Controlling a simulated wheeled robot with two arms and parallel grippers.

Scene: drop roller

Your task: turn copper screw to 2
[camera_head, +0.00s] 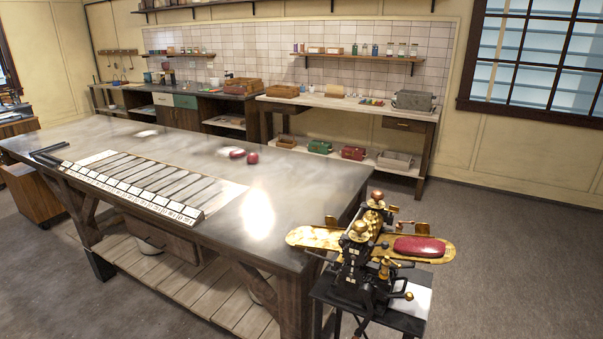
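A black and brass machine (368,262) stands on a small dark stand at the lower right, just past the right end of the large table. It has brass knobs on top, one in front (360,232) and one further back with a reddish, copper-looking top (376,196). I cannot tell for sure which part is the copper screw, and no number marks are readable. A dark red pad (419,247) lies on its brass plate at the right. Neither of my grippers is in view.
A large grey-topped table (300,205) fills the middle, with a long board of white labels and dark strips (150,185) and red round objects (252,158) on it. A bench (340,101) with boxes stands behind. The floor (500,270) right of the machine is clear.

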